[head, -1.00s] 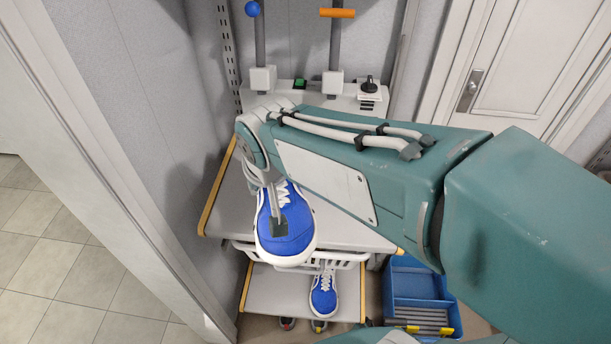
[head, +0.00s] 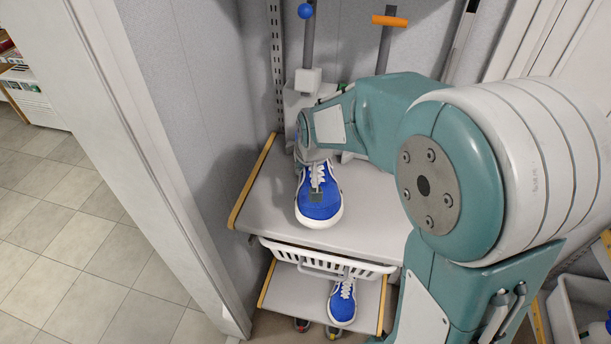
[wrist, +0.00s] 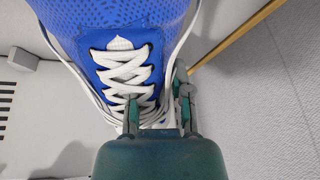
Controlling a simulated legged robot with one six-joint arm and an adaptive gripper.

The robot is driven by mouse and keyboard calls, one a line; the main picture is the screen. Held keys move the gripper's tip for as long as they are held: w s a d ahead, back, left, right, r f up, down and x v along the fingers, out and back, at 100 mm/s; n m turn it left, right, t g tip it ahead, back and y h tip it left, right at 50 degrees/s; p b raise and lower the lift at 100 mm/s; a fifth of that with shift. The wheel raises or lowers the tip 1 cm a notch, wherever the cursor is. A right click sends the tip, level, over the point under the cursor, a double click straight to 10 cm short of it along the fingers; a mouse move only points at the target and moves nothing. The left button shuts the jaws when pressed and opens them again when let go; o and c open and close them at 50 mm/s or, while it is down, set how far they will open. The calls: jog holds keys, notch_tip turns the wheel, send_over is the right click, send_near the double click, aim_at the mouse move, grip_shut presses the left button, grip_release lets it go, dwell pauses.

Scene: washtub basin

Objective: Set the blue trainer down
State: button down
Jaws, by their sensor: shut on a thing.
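The blue trainer (head: 319,205) has white laces and a white sole, and its toe points toward me at the upper grey shelf (head: 270,203). My gripper (head: 316,188) is shut on it from above, with a finger lying over the laces and tongue. The wrist view shows the blue trainer (wrist: 125,45) large, with my gripper (wrist: 155,112) at its laces. I cannot tell whether the sole touches the shelf. A second blue trainer (head: 342,302) sits on the lower shelf (head: 290,290).
A white wire basket (head: 325,260) hangs under the upper shelf's front edge. Levers with a blue ball (head: 305,11) and an orange handle (head: 389,21) stand behind. A wall borders the left; bare shelf shows right of the trainer.

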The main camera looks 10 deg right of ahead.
jog(key=f, duration=0.3)
jog(key=shift+w+f, duration=0.2)
jog(key=shift+f, duration=0.1)
jog(key=c, duration=0.5)
grip_release()
jog(key=shift+c, duration=0.2)
